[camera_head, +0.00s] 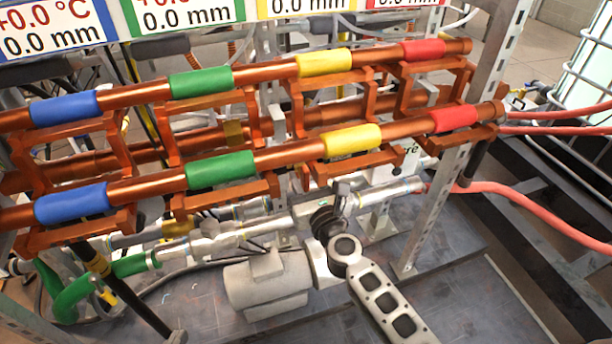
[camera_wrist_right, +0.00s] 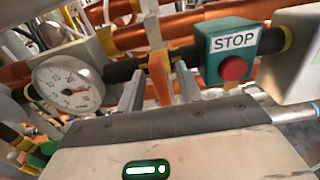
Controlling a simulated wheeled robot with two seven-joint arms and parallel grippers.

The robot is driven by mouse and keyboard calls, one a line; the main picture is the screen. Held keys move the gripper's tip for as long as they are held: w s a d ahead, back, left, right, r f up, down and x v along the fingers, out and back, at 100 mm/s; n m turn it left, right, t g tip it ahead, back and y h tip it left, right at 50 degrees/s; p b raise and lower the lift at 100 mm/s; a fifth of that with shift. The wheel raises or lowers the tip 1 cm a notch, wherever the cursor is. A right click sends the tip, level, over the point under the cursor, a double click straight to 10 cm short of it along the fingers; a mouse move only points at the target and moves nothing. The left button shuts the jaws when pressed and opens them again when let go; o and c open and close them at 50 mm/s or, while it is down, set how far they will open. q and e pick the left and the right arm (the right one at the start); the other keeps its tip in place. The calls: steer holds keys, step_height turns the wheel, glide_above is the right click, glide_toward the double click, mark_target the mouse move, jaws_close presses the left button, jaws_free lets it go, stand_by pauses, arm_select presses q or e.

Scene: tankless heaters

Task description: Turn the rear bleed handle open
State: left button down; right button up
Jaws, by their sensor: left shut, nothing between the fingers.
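In the right wrist view, my right gripper (camera_wrist_right: 158,88) has its two grey fingers apart. An orange upright piece (camera_wrist_right: 160,74) shows in the gap between them, in front of or around a dark pipe. I cannot tell whether the fingers touch it, nor whether it is the rear bleed handle. No bleed handle stands out clearly in the head view. I cannot make out my left gripper in either view, and the right one does not show clearly in the head view.
A round gauge (camera_wrist_right: 68,88) and a green STOP box (camera_wrist_right: 230,52) with a red button flank the right fingers closely. Two copper pipes with coloured sleeves (camera_head: 220,170) cross the head view. A metal post (camera_head: 435,210) stands right; red hoses (camera_head: 540,215) run beyond it.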

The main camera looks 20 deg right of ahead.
steer(key=shift+w, duration=0.3)
jaws_close()
